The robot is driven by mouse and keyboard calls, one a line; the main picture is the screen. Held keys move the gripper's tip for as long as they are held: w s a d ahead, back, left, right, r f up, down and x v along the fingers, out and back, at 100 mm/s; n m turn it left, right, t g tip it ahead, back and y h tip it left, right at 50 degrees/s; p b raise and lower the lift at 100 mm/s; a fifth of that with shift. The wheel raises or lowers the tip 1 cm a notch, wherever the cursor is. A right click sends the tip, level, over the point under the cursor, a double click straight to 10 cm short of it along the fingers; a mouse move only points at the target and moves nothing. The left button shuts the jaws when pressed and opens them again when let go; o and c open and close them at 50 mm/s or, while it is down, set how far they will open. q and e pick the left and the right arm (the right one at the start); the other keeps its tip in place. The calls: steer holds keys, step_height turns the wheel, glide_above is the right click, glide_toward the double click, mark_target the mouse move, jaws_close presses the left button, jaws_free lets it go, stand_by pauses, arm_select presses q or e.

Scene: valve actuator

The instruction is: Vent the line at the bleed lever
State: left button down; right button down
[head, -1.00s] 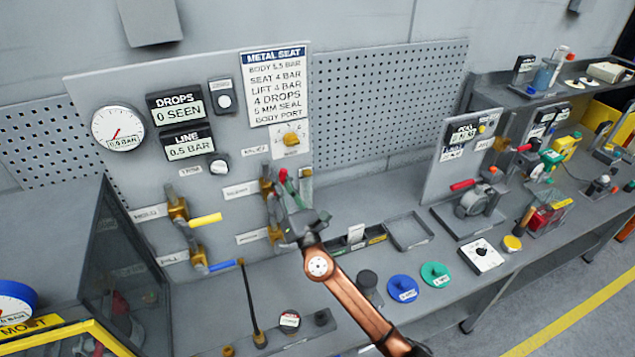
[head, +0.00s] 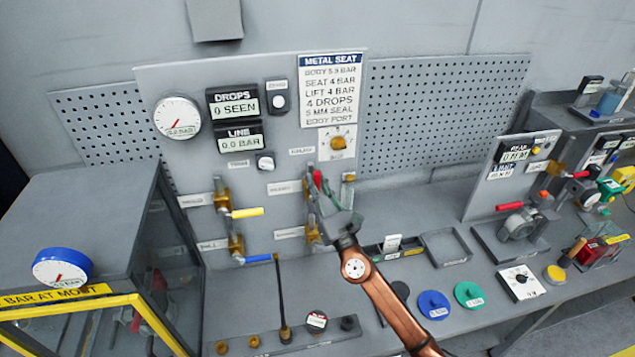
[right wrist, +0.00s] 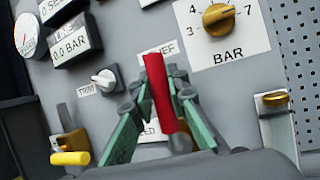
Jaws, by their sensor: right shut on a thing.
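The red lever (head: 317,179) is on the grey valve panel (head: 290,215), and stands upright between the fingers in the right wrist view (right wrist: 159,88). My right gripper (head: 322,189) is shut on it; its green fingers (right wrist: 155,100) flank the lever's handle. A label behind it is mostly hidden, with only its ending "ED" readable. The line display (head: 235,139) reads 0.0 BAR. The round gauge (head: 177,117) has its needle at the low end. The drops display (head: 232,103) reads 0 SEEN. My left gripper is out of view.
A yellow lever (head: 247,212) and a blue lever (head: 258,258) lie left of my right gripper. A yellow knob (head: 338,143) sits above it. A glass-sided cabinet (head: 165,260) stands at the left. Blue (head: 433,305) and green (head: 468,295) discs lie on the bench.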

steer(key=c, duration=1.8)
jaws_free()
steer(key=shift+c, duration=0.2)
steer(key=shift+s+d+f, duration=0.1)
steer(key=shift+s, duration=0.05)
steer(key=v, duration=1.1)
steer(key=shift+s, duration=0.3)
steer(key=shift+d+f, duration=0.15)
